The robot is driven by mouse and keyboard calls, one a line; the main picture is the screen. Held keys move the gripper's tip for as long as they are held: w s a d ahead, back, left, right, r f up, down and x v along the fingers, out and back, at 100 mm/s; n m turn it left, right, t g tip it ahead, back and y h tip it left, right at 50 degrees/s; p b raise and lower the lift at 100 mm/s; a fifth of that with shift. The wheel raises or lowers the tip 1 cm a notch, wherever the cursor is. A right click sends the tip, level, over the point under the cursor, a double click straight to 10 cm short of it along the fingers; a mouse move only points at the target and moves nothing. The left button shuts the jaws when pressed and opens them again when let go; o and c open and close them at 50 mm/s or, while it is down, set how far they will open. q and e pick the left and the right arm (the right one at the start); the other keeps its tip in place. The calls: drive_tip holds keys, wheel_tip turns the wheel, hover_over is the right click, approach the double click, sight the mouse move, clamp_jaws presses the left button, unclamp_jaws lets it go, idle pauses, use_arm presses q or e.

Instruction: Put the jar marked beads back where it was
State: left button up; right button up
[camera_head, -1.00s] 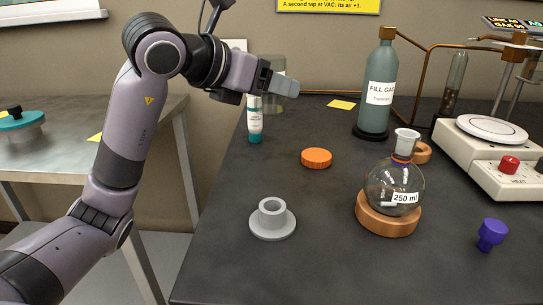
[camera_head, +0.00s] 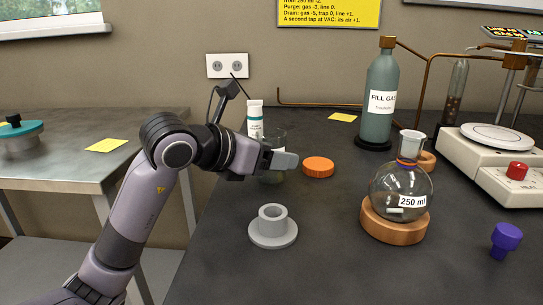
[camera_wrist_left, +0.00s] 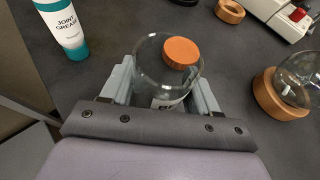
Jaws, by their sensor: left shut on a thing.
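My left gripper (camera_head: 283,161) is shut on a clear glass jar (camera_head: 273,177), with a finger on either side of it. In the left wrist view the open-topped jar (camera_wrist_left: 160,85) sits between the fingers (camera_wrist_left: 162,88), and its white label shows only partly, starting with "B". It looks upright and low over the dark bench; I cannot tell whether its base touches. An orange lid (camera_head: 318,167) lies on the bench just right of the jar. In the wrist view the lid (camera_wrist_left: 181,52) shows past the jar's rim. My right gripper is not in view.
A joint grease tube (camera_head: 255,122) stands close behind the jar. A grey flanged part (camera_head: 272,232) lies in front. A 250 ml flask (camera_head: 385,187) on a cork ring (camera_head: 393,230), a purple stopper (camera_head: 506,238) and a gas bottle (camera_head: 380,120) are to the right.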

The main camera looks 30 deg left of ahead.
use_arm(q)
drive_tip(key=shift+f, duration=0.15)
drive_tip(key=o, duration=1.1)
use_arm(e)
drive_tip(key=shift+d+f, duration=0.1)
use_arm(q)
drive_tip(key=shift+r, duration=0.3)
drive_tip(key=v, duration=1)
drive_tip(key=shift+s+a+p, duration=0.15)
drive_tip(key=shift+s+p, duration=0.15)
drive_tip(key=shift+s, duration=0.05)
drive_tip(key=shift+s+a+r, duration=0.2)
drive_tip(key=shift+s, duration=0.35)
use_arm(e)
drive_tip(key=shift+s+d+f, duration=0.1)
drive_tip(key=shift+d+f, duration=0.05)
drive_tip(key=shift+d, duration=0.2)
